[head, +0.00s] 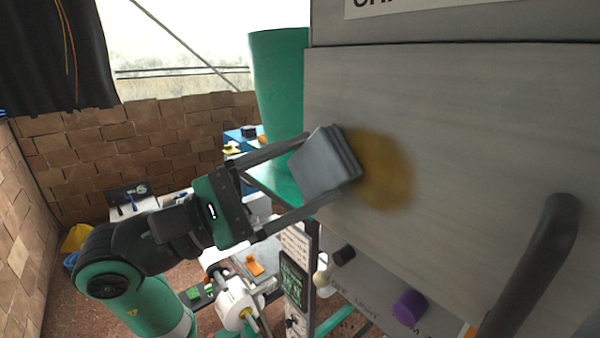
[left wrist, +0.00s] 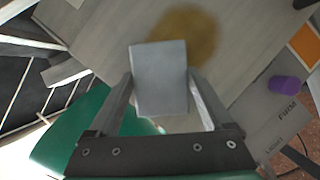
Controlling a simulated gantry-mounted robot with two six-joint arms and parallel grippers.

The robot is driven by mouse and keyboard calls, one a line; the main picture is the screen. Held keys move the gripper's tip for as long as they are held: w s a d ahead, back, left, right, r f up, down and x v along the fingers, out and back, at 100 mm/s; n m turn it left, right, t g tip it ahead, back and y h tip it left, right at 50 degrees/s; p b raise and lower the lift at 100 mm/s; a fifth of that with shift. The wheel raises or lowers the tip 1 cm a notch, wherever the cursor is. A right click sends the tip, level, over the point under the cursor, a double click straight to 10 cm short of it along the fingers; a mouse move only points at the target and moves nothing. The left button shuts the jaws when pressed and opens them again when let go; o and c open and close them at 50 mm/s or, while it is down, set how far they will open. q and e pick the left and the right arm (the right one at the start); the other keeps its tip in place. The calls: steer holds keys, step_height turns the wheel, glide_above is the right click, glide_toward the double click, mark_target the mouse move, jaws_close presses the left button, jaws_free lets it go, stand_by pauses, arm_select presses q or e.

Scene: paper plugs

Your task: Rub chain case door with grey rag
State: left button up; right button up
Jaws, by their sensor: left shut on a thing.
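The chain case door (head: 455,130) is a large grey panel on the right of the head view, with a dark bar handle (head: 535,265) at its lower right. A brown smudge (head: 388,175) marks its left part. My left gripper (head: 322,172) is shut on the grey rag (head: 318,165), a folded block-like piece. The rag is at the door's left edge and overlaps the left side of the smudge in the picture. In the left wrist view the rag (left wrist: 159,78) sits between the fingers, with the smudge (left wrist: 190,35) just beyond it. Whether the rag touches the door is unclear. My right gripper is not in view.
A green hopper-like part (head: 280,90) stands behind the rag, left of the door. Below the door are a purple knob (head: 409,307), a black knob (head: 344,255) and a panel with a screen (head: 293,280). A brick wall (head: 120,145) stands at the back left.

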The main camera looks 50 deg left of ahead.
mark_target(336, 182)
arm_select(q)
steer(key=shift+w, duration=0.35)
steer(key=shift+d, duration=0.1)
steer(key=d, duration=0.1)
steer(key=d+p, duration=0.1)
steer(key=d, duration=0.1)
steer(key=shift+s+d+r, duration=0.1)
steer(key=shift+s, duration=0.1)
steer(key=shift+d, duration=0.35)
steer(key=shift+d+p, duration=0.65)
steer(key=shift+d, duration=1.4)
